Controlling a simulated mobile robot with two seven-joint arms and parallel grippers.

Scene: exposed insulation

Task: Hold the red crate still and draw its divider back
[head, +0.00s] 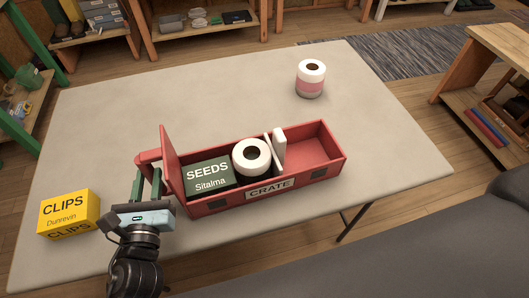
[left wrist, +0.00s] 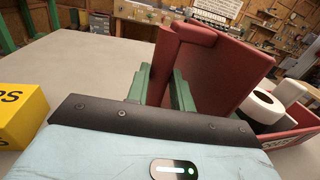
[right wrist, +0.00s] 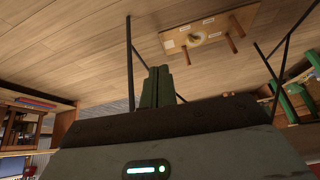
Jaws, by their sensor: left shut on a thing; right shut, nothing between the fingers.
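The red crate (head: 325,143) stands on the table, with a label reading CRATE on its front. In it, from left to right, are a green SEEDS box (head: 209,176), a white roll (head: 238,160) and a white divider (head: 279,148) standing upright. The right-hand compartment is empty. My left gripper (head: 148,176) is at the crate's left end, its green fingers shut on the crate's end handle; in the left wrist view the fingers (left wrist: 161,88) sit around a red part. My right gripper (right wrist: 158,84) is shut and empty over the floor, and does not show in the head view.
A yellow CLIPS box (head: 68,212) stands at the table's left front, beside my left gripper. A white and pink roll (head: 311,78) stands at the back right.

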